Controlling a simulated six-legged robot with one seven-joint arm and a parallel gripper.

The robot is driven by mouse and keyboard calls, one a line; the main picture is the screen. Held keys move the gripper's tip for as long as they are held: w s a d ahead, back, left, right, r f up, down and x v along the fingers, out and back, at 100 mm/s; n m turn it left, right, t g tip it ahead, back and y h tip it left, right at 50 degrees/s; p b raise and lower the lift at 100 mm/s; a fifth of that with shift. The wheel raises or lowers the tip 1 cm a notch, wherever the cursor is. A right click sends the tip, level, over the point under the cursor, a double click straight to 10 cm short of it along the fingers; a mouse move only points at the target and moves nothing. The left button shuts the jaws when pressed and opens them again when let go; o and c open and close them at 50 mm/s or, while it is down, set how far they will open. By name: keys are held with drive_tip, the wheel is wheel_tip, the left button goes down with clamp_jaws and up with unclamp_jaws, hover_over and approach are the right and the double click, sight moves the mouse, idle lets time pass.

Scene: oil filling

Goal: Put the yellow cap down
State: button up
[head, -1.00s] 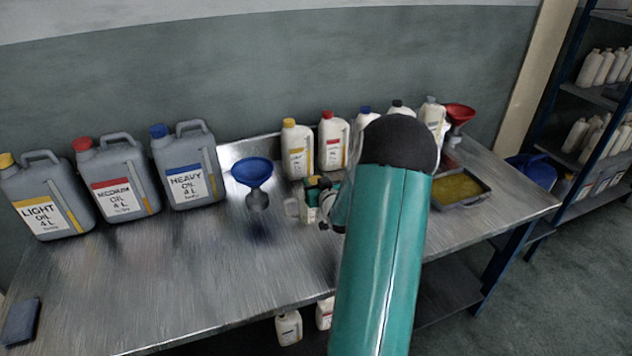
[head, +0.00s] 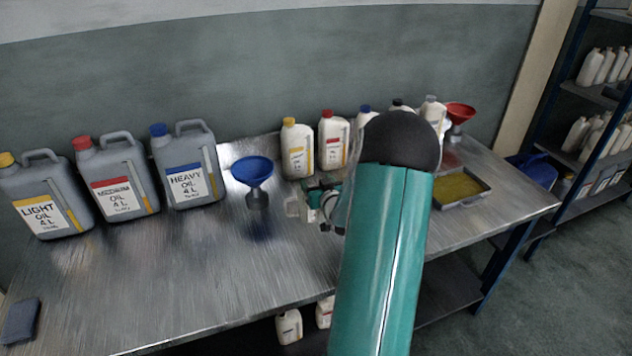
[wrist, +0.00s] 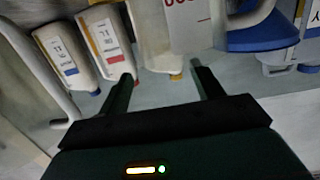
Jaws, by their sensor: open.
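My gripper (head: 318,188) is low over the bench, beside the white jug (head: 298,207), partly hidden behind my arm. A yellow cap (head: 288,121) sits on a white bottle (head: 298,150) at the back of the bench. Another yellow cap (head: 7,159) is on the light oil can (head: 45,200). The wrist view, roughly upside down, shows a small yellow patch (wrist: 177,76) near the fingers; I cannot tell whether it is a bottle's cap or a loose one.
A blue funnel (head: 252,171) stands left of the jug. The medium oil can (head: 118,180) and heavy oil can (head: 187,170) are further left. Several white bottles line the back. A tray of yellow liquid (head: 488,187) and a red funnel (head: 459,111) are right.

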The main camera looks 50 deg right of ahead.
drive_tip(key=v, duration=1)
drive_tip(key=shift+s+a, duration=0.15)
drive_tip(key=shift+s, duration=0.15)
